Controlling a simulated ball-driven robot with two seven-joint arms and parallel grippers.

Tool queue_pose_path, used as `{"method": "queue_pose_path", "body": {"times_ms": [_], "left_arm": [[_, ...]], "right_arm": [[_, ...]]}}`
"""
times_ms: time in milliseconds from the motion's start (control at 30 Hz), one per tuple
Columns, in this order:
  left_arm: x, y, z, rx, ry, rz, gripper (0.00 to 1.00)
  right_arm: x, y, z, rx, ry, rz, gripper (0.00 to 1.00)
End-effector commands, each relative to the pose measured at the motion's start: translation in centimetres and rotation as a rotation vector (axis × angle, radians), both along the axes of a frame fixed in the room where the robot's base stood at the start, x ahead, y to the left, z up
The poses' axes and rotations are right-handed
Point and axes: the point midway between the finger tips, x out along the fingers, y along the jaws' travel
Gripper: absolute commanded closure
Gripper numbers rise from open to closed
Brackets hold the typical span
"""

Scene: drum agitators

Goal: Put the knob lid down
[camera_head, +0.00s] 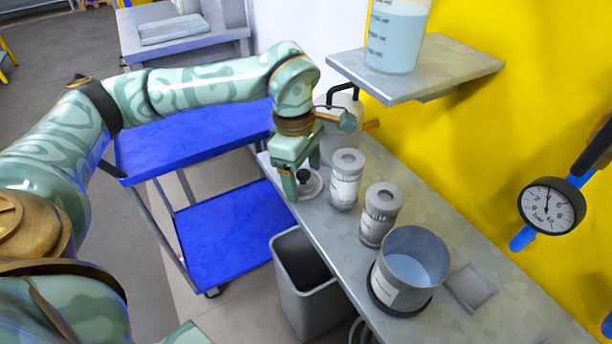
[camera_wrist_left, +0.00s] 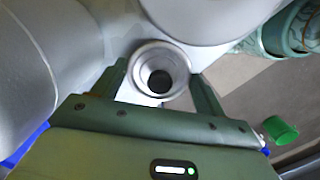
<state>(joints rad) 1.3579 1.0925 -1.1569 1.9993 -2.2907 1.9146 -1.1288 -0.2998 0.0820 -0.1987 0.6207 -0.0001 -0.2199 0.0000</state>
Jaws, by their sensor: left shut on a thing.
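The knob lid (camera_head: 313,188) is a pale round disc with a dark knob. It is at the far left part of the grey bench (camera_head: 330,225), close to the bench's edge. My left gripper (camera_head: 303,176) points down over it and is shut on it, with a finger on each side. In the left wrist view the lid (camera_wrist_left: 148,58) shows as a pale ring with a dark centre between the fingertips (camera_wrist_left: 162,88). I cannot tell whether the lid touches the bench top or is slightly above it. My right gripper is not in view.
Two grey canisters (camera_head: 347,180) (camera_head: 380,214) stand right of the lid. An open pot (camera_head: 410,270) of pale blue liquid and a small dish (camera_head: 471,288) are nearer. A white jug (camera_head: 344,112) stands behind. A shelf (camera_head: 450,66) overhangs. A bin (camera_head: 308,290) stands below the bench.

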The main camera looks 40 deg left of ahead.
Motion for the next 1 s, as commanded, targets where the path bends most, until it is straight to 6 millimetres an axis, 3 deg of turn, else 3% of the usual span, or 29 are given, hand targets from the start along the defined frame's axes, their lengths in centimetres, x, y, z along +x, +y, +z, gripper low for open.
{"method": "queue_pose_path", "body": {"times_ms": [300,333,367,667,1000], "left_arm": [[0.0,0.0,-0.2,0.000,-0.001,0.001,0.52],[0.0,0.0,-0.3,0.000,-0.001,0.001,0.25],[0.0,0.1,-0.2,0.000,-0.001,0.001,0.18],[0.0,0.0,0.0,-0.001,-0.002,0.000,0.18],[-0.1,0.7,5.9,0.000,-0.009,0.001,0.18]], "right_arm": [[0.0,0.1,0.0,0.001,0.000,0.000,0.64],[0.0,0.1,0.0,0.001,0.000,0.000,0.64],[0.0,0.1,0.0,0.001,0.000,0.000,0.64],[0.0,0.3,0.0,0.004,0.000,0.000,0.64],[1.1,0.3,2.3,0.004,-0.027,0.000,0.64]]}}
